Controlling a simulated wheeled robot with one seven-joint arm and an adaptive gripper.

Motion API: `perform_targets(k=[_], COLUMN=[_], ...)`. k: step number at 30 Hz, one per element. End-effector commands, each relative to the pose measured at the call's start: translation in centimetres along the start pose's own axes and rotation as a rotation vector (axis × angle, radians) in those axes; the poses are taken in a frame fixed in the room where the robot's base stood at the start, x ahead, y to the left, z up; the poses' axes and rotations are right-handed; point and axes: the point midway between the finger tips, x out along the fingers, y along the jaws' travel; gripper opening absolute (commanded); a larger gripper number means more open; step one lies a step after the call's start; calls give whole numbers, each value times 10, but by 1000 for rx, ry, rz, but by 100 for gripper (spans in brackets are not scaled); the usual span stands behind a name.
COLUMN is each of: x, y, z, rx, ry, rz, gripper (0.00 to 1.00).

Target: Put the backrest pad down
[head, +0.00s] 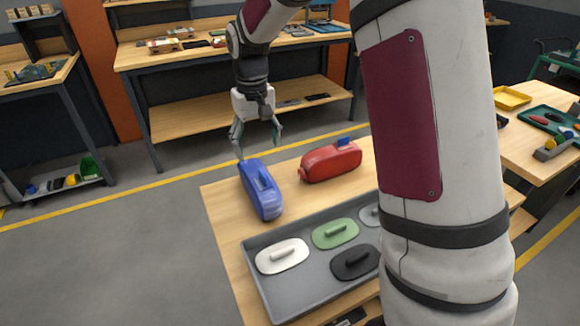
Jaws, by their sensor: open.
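My gripper (258,148) is open, with its fingers pointing down and nothing between them. It is over the far end of a long, rounded blue piece (264,204) with a raised blue grip on top. The blue piece lies on the wooden table (226,222). In this view the left fingertip comes close to its far end; I cannot tell if they touch. A rounded red piece (325,166) with a blue grip lies to the right. No label shows which piece is the backrest pad.
A grey tray (291,296) at the front holds white (282,256), green (335,233), black (354,262) and partly hidden grey (370,215) oval lids with handles. My arm covers the table's right side. A workbench (220,56) stands behind.

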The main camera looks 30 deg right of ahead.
Motion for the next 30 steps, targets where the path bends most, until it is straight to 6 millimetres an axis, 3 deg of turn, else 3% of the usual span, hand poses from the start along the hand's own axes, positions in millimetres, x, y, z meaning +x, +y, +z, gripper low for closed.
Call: perform_targets(k=[6, 15, 24, 30], x=[-66, -124, -135, -126], y=[-1, 0, -1, -2], z=[56, 157, 256, 296], rx=[-7, -4, 1, 2], ry=[84, 204, 324, 377], rz=[29, 46, 30, 11], gripper=[71, 71, 71, 71])
